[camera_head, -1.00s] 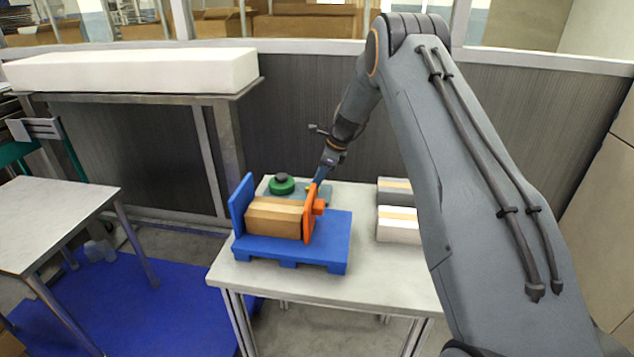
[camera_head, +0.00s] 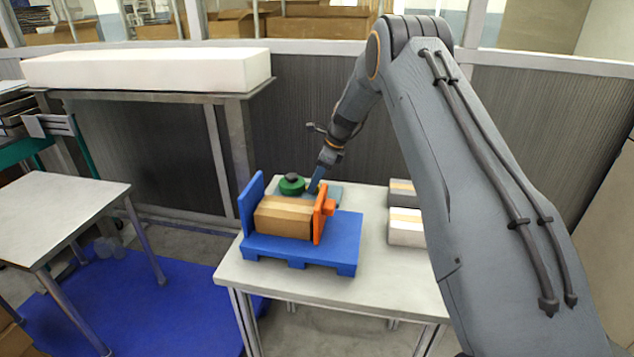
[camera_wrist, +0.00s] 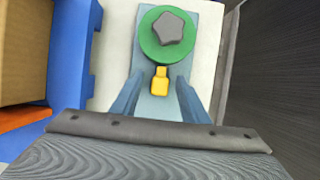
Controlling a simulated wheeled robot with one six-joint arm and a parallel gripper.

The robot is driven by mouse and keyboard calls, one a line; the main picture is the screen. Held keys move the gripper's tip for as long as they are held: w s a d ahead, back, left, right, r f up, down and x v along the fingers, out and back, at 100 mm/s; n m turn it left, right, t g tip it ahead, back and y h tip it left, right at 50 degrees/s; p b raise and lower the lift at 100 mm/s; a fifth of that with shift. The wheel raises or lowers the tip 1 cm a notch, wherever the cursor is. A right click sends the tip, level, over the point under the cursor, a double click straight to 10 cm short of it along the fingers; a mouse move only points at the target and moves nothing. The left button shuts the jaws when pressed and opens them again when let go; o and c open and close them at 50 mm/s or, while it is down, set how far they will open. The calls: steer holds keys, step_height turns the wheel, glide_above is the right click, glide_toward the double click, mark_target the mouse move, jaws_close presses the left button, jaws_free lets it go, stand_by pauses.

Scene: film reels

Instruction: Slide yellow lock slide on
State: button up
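The yellow lock slide (camera_wrist: 160,79) lies on a blue-grey plate (camera_wrist: 147,107), right beside a green disc (camera_wrist: 168,50) with a dark knob (camera_wrist: 168,28). In the wrist view my gripper (camera_wrist: 158,84) is open, with one blue finger to each side of the slide and a visible gap on both sides. In the head view my gripper (camera_head: 315,184) points down just right of the green disc (camera_head: 291,188), behind the orange plate. The slide cannot be made out in the head view.
A blue stand (camera_head: 341,239) holds a cardboard box (camera_head: 283,217) against an orange upright plate (camera_head: 321,213) in front of my gripper. Grey and white boxes (camera_head: 405,229) stand at the right of the white table (camera_head: 372,275). A dark ribbed wall (camera_wrist: 270,70) is behind.

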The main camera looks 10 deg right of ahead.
steer(key=shift+d, duration=0.25)
steer(key=shift+d+r, duration=0.1)
steer(key=shift+r, duration=0.2)
steer(key=b+v, duration=0.2)
steer(key=v, duration=0.5)
steer(key=shift+r, duration=0.15)
